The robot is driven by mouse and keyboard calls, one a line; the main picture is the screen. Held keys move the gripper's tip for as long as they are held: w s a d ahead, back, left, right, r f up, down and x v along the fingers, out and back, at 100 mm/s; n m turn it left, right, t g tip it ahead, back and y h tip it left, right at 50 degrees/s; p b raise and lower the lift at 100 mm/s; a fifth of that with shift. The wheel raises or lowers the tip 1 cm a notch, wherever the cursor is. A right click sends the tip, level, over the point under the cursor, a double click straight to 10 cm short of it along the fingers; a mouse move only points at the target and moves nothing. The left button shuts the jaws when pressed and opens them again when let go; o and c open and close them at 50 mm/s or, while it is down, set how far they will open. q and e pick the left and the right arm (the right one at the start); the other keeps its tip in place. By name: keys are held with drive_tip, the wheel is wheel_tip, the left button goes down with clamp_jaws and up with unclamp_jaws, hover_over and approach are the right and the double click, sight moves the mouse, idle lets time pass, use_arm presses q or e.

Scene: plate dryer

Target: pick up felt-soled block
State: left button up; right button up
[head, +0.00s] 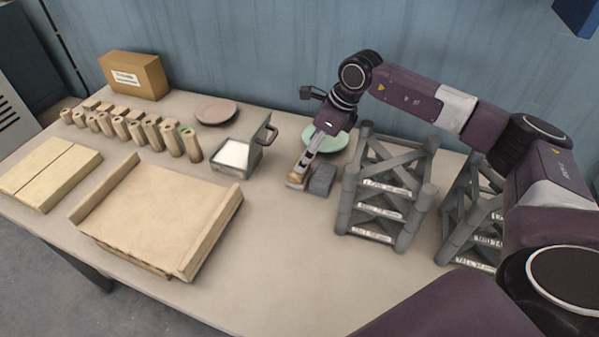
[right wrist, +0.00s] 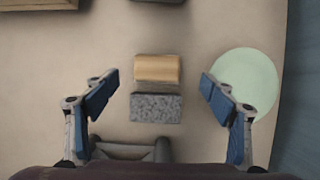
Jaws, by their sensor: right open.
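The felt-soled block (right wrist: 158,68) shows in the right wrist view as a small tan wooden block with a darker strip along its lower side. A speckled grey block (right wrist: 156,108) lies right beside it. In the head view the tan block (head: 296,183) is partly hidden by my right gripper (head: 308,158), which points down over it. In the right wrist view my right gripper (right wrist: 160,94) is open and empty, its fingers well apart on either side of both blocks. My left gripper is not in view.
Grey racks (head: 390,195) stand close to the right of the blocks. A pale green plate (head: 328,141) lies just behind them. The front middle of the table is clear.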

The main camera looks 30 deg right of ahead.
drive_tip(key=shift+w+a+f+p, duration=0.1)
drive_tip(key=shift+a+f+p, duration=0.25)
drive_tip(key=shift+f, duration=0.4)
drive_tip(key=p+x, duration=0.1)
drive_tip(key=x, duration=0.3)
drive_tip(key=shift+a+f, duration=0.15)
drive_tip(key=shift+f, duration=0.15)
drive_tip(key=shift+w+f, duration=0.15)
drive_tip(key=shift+f, duration=0.15)
drive_tip(key=shift+c, duration=0.7)
drive_tip(key=shift+r, duration=0.1)
drive_tip(key=c, duration=1.1)
drive_tip(key=shift+c, duration=0.3)
drive_tip(key=shift+r, duration=0.1)
wheel_tip(320, 180, up, 20)
drive_tip(key=b, duration=0.2)
drive_tip(key=shift+b, duration=0.4)
